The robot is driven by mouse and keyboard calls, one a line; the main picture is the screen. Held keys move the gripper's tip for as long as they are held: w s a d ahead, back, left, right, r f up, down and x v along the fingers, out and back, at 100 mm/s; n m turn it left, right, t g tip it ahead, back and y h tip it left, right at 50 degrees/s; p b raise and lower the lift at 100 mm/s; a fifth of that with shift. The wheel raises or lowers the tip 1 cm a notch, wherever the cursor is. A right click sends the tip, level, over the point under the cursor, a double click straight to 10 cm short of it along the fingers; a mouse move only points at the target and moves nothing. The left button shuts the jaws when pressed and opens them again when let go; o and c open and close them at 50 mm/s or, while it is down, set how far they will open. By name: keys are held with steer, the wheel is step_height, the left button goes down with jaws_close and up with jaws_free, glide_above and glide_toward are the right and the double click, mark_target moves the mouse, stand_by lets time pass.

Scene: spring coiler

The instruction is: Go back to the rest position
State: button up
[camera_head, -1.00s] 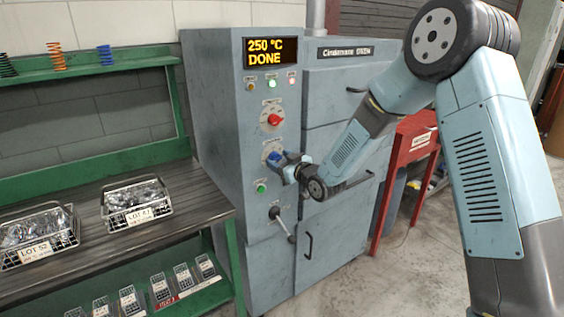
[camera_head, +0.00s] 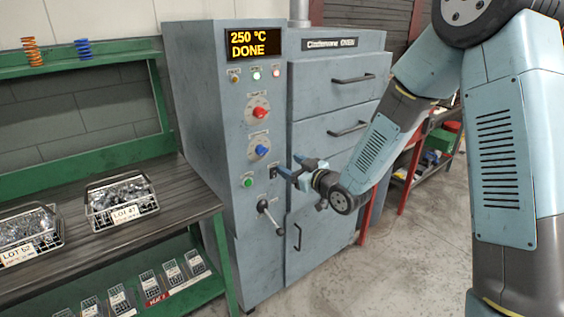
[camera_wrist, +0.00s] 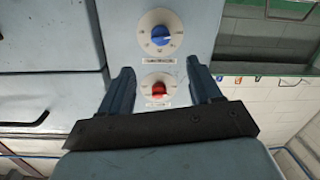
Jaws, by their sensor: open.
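My gripper (camera_head: 284,166) is open and empty in front of the oven (camera_head: 337,205), clear of its knobs. In the head view it is right of the blue knob (camera_head: 262,150) and a little below it. The red knob (camera_head: 260,113) is above the blue one. In the wrist view my two fingers (camera_wrist: 159,68) point at the panel; the red knob (camera_wrist: 158,88) shows between them and the blue knob (camera_wrist: 160,35) beyond. The oven display (camera_head: 253,44) reads 250 °C DONE.
A lever (camera_head: 268,212) sticks out low on the oven panel, below a green button (camera_head: 248,182). Drawer handles (camera_head: 352,79) project from the oven front. A bench (camera_head: 175,190) with wire baskets (camera_head: 122,202) stands left. A red stand (camera_head: 412,165) is behind my arm; floor at right is clear.

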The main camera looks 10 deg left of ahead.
steer(key=shift+v, duration=0.8)
steer(key=s+d+r+m+h, duration=0.25)
steer(key=d+r+h, duration=0.35)
steer(key=d, duration=0.6)
steer(key=s+d+r+m+h, duration=0.1)
steer(key=d+r+m+h, duration=0.4)
steer(key=d, duration=0.7)
steer(key=s+d+r+m+g+h, duration=0.1)
steer(key=s+d, duration=0.4)
steer(key=s, duration=0.7)
steer(key=s+d+r+m+g+h, duration=0.1)
steer(key=s+d+r+m+g, duration=0.2)
steer(key=s+d, duration=0.3)
steer(key=s+r+m, duration=0.1)
steer(key=s, duration=0.4)
steer(key=shift+s+r+g+h, duration=0.25)
steer(key=shift+s+g+h, duration=0.15)
steer(key=shift+m, duration=0.25)
